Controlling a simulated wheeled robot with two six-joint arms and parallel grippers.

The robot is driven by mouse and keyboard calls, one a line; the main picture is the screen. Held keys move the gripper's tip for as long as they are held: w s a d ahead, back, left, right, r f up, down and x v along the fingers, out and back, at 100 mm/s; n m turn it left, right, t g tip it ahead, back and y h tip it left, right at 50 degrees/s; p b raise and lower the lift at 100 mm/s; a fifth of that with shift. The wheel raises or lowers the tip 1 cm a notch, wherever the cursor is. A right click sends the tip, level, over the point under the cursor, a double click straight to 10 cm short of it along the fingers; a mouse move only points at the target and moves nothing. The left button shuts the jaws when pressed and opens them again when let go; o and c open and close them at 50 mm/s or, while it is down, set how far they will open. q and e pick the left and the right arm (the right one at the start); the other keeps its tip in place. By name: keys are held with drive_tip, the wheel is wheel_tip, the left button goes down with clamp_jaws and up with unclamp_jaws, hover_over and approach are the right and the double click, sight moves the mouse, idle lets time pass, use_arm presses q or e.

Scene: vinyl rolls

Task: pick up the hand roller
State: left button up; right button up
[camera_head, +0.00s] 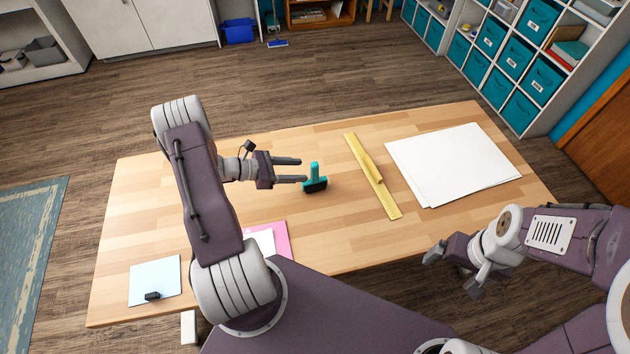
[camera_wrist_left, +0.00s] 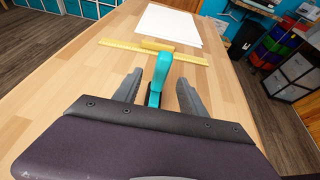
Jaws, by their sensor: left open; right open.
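The hand roller has a teal handle and a dark head; it (camera_head: 315,180) sits on the wooden table just right of my left gripper's fingertips in the head view. My left gripper (camera_head: 303,170) is open and empty, its two fingers pointing at the roller. In the left wrist view the roller's teal handle (camera_wrist_left: 159,72) stands between and slightly beyond the open fingers (camera_wrist_left: 158,85). Its lower part is partly hidden there by my gripper body. My right gripper (camera_head: 452,268) is open and empty, off the table's front right edge.
A yellow ruler with a raised grip (camera_head: 374,178) lies right of the roller, and white sheets (camera_head: 453,163) lie further right. A pink sheet (camera_head: 281,240) is partly behind my left arm. A light blue sheet (camera_head: 155,278) with a small black item (camera_head: 152,296) lies at front left.

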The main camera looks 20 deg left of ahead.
sight(311, 170)
use_arm(q)
drive_tip(key=x, duration=0.4)
drive_tip(key=shift+d+r+p, duration=0.1)
drive_tip(key=shift+d+p, duration=0.05)
drive_tip(key=shift+p, duration=0.2)
drive_tip(key=shift+w+d, duration=0.15)
drive_tip(key=shift+w, duration=0.05)
drive_tip(key=p+x, duration=0.1)
drive_tip(key=x, duration=0.3)
drive_tip(key=shift+d, duration=0.15)
drive_tip(key=shift+w+d+f, duration=0.2)
drive_tip(key=shift+f, duration=0.15)
drive_tip(key=shift+s+a, duration=0.1)
drive_tip(key=c, duration=0.4)
clamp_jaws()
